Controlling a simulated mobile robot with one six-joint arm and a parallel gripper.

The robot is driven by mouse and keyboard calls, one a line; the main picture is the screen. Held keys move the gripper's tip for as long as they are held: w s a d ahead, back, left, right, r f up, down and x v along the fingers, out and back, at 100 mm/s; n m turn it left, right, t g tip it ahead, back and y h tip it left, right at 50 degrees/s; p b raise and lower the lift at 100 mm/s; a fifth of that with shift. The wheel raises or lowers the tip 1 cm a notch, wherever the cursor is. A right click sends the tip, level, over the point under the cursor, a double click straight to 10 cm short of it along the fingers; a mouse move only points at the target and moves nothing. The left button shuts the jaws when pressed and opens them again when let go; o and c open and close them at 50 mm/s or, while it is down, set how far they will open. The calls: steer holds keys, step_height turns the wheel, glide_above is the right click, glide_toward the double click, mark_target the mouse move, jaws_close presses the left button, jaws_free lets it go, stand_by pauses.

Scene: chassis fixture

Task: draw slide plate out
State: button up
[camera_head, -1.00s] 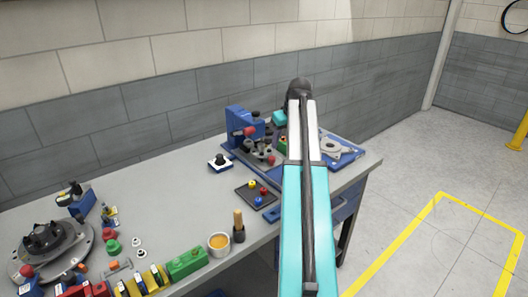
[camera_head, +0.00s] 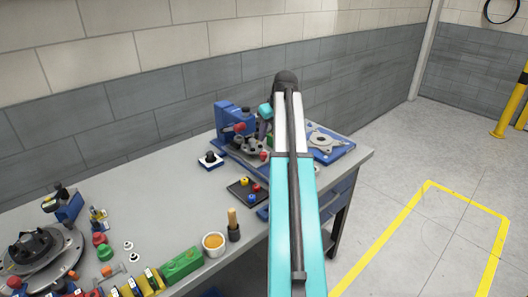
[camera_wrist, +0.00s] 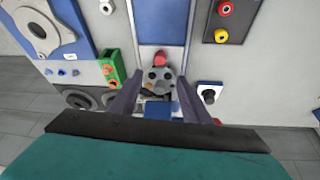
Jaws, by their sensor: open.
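The blue chassis fixture (camera_head: 222,117) stands at the back of the bench, left of my arm. In the wrist view, a grey disc with dark holes (camera_wrist: 157,77) lies in the middle, with a red knob (camera_wrist: 160,58) just beyond it. A blue-edged plate (camera_wrist: 161,22) runs away past the knob; I cannot tell for sure which piece is the slide plate. My gripper (camera_wrist: 157,92) is open, its two dark fingers on either side of the disc, with nothing visible held. Contact cannot be told. My arm hides part of the fixture in the head view.
A dark tray with coloured knobs (camera_head: 238,192) lies in front of the fixture. A small block with a black knob (camera_head: 210,160) stands left. A blue plate with a grey flange (camera_head: 346,150) lies right. A cup (camera_head: 213,244) and brush stand near the front edge.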

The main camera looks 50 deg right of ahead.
mark_target(263, 153)
steer(key=shift+p+x, duration=1.45)
steer(key=shift+x, duration=4.85)
steer(key=shift+a, duration=0.1)
steer(key=shift+s, duration=0.1)
jaws_close()
